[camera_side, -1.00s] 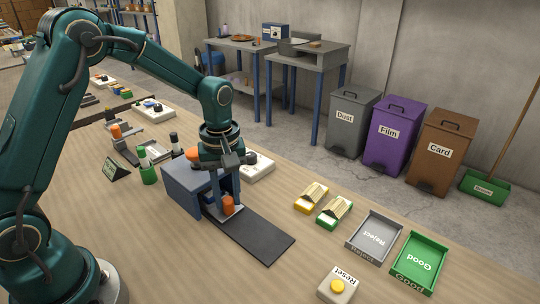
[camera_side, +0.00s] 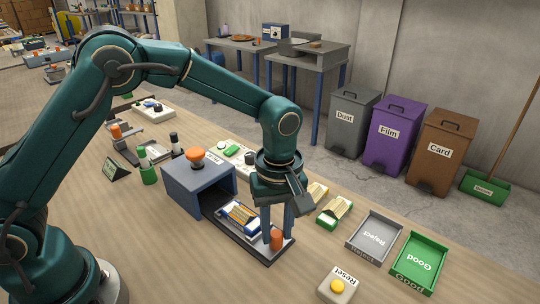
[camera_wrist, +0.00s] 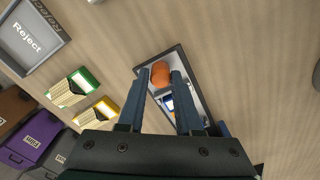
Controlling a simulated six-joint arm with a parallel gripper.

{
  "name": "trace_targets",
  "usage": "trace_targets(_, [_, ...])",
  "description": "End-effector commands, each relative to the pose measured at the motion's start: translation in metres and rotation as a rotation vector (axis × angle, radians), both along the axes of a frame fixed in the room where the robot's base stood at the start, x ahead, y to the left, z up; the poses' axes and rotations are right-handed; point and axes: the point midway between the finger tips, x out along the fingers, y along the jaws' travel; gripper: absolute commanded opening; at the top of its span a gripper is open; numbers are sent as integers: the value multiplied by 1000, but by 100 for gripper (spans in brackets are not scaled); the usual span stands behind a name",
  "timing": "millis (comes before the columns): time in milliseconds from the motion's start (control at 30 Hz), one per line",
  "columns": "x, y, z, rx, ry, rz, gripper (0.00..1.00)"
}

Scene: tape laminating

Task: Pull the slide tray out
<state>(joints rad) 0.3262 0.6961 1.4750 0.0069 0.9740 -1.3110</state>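The slide tray (camera_side: 264,252) is far out of the blue-grey housing (camera_side: 186,190) and lies along the dark base strip. An orange knob (camera_side: 277,239) stands at its outer end. A blue-edged piece with yellow-orange strips (camera_side: 240,215) sits in the tray near the housing mouth. My gripper (camera_side: 277,236) points down, with one finger on each side of the knob and appearing to grip it. In the wrist view the knob (camera_wrist: 160,74) shows between the fingertips, and the tray (camera_wrist: 184,62) extends below it, partly hidden by the fingers.
An orange button (camera_side: 195,155) tops the housing. Yellow and green holders (camera_side: 334,211) with cards stand right of my gripper. The Reject tray (camera_side: 374,237), Good tray (camera_side: 419,262) and Reset button (camera_side: 338,287) lie further right. Bare table lies in front of the tray.

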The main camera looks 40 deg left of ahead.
Motion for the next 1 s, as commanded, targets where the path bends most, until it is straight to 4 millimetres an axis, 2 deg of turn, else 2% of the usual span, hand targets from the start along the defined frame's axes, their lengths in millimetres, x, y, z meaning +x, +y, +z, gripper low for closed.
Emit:
trace_targets(33, [1,-5,1,-14,-9,1,44])
trace_targets(367, [1,-3,4,-9,-5,1,44])
trace_targets(700, [2,-4,45,-12,-10,0,44])
trace_targets(1000, [1,-4,52,-11,-6,0,44])
